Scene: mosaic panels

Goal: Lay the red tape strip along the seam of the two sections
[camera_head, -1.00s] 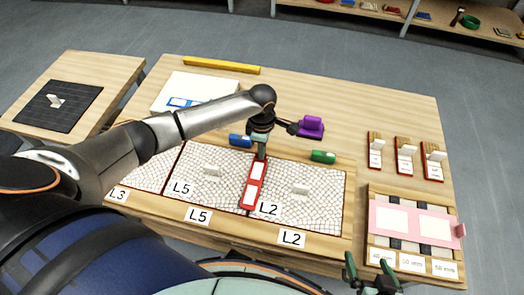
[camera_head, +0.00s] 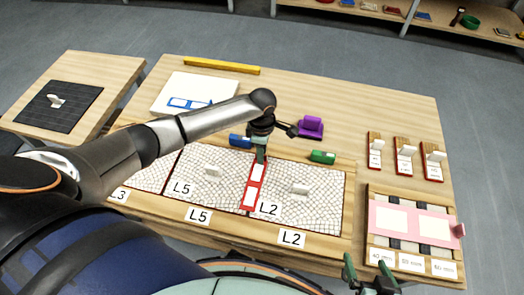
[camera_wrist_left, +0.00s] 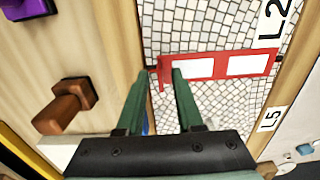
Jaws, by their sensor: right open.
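The red tape strip (camera_head: 253,186), with two white patches, lies along the join between the L5 section (camera_head: 225,170) and the L2 section (camera_head: 318,195). It also shows in the left wrist view (camera_wrist_left: 220,66), crossing the white mosaic. My left gripper (camera_head: 261,157) is at the strip's far end. In the left wrist view its fingers (camera_wrist_left: 160,72) stand apart, on either side of the strip's raised red end, with a gap visible. Whether the strip is flat along its whole length is hard to tell. My right gripper (camera_head: 370,274) is open and empty at the bottom edge.
A purple block (camera_head: 311,126), a blue block (camera_head: 240,141) and a green block (camera_head: 323,157) stand behind the sections. A pink-topped rack (camera_head: 412,222) and several small red-edged holders (camera_head: 405,157) are at right. A yellow bar (camera_head: 222,65) lies at the back.

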